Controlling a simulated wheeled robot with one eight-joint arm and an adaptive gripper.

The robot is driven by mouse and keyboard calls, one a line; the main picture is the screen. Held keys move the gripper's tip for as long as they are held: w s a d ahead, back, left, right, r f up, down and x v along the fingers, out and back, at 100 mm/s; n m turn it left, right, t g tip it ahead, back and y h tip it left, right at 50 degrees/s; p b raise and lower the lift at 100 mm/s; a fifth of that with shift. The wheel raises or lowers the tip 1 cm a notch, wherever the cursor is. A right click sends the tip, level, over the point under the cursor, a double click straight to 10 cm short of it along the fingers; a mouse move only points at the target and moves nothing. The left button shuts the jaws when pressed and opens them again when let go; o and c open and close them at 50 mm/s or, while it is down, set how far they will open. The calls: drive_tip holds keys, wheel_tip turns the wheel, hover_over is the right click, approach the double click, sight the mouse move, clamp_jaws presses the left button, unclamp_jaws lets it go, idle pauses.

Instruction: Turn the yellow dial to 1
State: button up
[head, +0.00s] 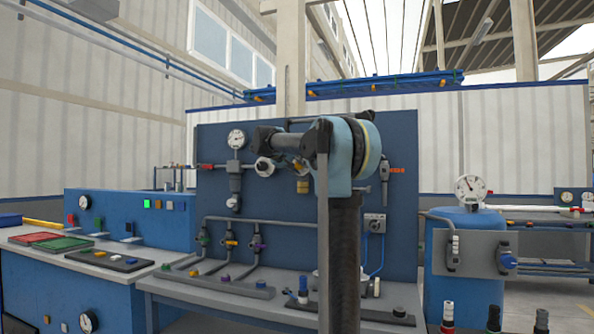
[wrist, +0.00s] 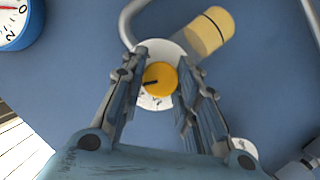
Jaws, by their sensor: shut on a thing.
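The yellow dial (wrist: 161,79) sits on a white round plate (wrist: 154,102) in the wrist view. Its black pointer mark points left in that picture. The marks on the plate are too small to read. My gripper (wrist: 160,84) has one finger on each side of the dial and is shut on it. In the head view my arm reaches in front of the blue panel (head: 400,220). There the dial cannot be made out clearly behind my arm.
A yellow cylinder (wrist: 208,32) on a grey pipe is close beside the dial. A round blue-rimmed gauge (wrist: 12,22) is at the upper left of the wrist view. Below the panel, a workbench (head: 215,292) carries pipes and valves.

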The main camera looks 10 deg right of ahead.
drive_tip(key=n+h, duration=0.1)
drive_tip(key=n, duration=0.1)
drive_tip(key=n+h, duration=0.2)
drive_tip(key=n, duration=0.1)
drive_tip(key=shift+w+a+f+n, duration=0.1)
drive_tip(key=shift+a+f+n, duration=0.1)
drive_tip(key=shift+n, duration=0.1)
drive_tip(key=n+t+h, duration=0.1)
drive_tip(key=n, duration=0.2)
drive_tip(key=shift+f, duration=0.1)
drive_tip(key=shift+f+n+t+h, duration=0.1)
drive_tip(key=shift+n+t+h, duration=0.35)
drive_tip(key=shift+n, duration=1.65)
drive_tip(key=o, duration=1.1)
drive_tip(key=shift+c, duration=0.2)
drive_tip(key=v, duration=1.2)
